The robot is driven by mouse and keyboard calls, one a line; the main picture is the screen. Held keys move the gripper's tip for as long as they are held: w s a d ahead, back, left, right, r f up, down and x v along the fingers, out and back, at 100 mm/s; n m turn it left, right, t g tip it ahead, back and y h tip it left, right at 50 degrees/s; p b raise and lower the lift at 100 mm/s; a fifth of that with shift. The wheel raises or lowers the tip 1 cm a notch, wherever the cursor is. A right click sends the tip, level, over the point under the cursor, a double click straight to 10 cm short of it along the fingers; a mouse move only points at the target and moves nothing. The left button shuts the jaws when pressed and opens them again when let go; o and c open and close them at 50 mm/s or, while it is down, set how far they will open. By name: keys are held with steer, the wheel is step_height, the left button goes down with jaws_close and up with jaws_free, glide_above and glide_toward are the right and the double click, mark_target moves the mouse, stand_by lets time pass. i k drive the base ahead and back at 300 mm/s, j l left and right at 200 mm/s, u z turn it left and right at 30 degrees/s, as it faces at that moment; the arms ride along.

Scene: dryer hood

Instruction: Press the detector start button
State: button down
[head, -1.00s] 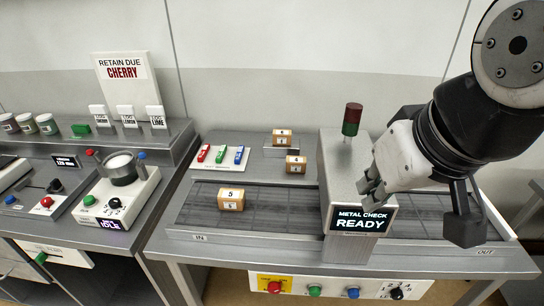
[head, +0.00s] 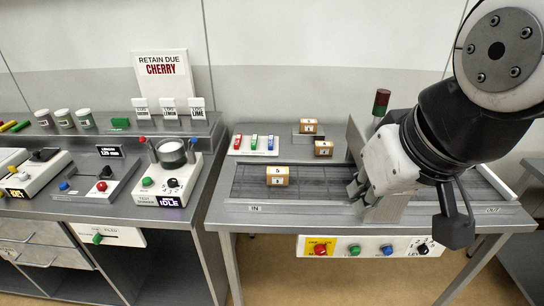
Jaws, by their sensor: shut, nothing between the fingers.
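The metal detector arch (head: 391,208) stands over the dark conveyor (head: 240,180) on the right bench. A control panel (head: 305,247) on the bench's front edge carries a red button on yellow (head: 320,249), a green button (head: 354,250), a blue button (head: 387,250) and a black rotary knob (head: 423,249). The small labels there are too blurred to read, so I cannot tell which button is start. My gripper (head: 357,191) is shut and empty, in front of the arch and above the panel in the picture. It hides the detector's display.
A box marked 5 (head: 277,176) sits on the conveyor near the IN end. Two more boxes (head: 308,127) (head: 323,149) and red, green and blue test pieces (head: 254,143) lie behind. A red-green stack light (head: 381,102) tops the arch. The left bench holds a tester reading IDLE (head: 170,201).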

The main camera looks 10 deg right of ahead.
mark_target(355, 250)
steer(key=k+j, duration=0.1)
steer(key=j, duration=0.2)
steer(key=k+j, duration=0.1)
steer(key=j, duration=0.2)
steer(key=k+j, duration=0.15)
steer(key=j, duration=0.2)
steer(key=k+j, duration=0.1)
steer(key=j, duration=0.2)
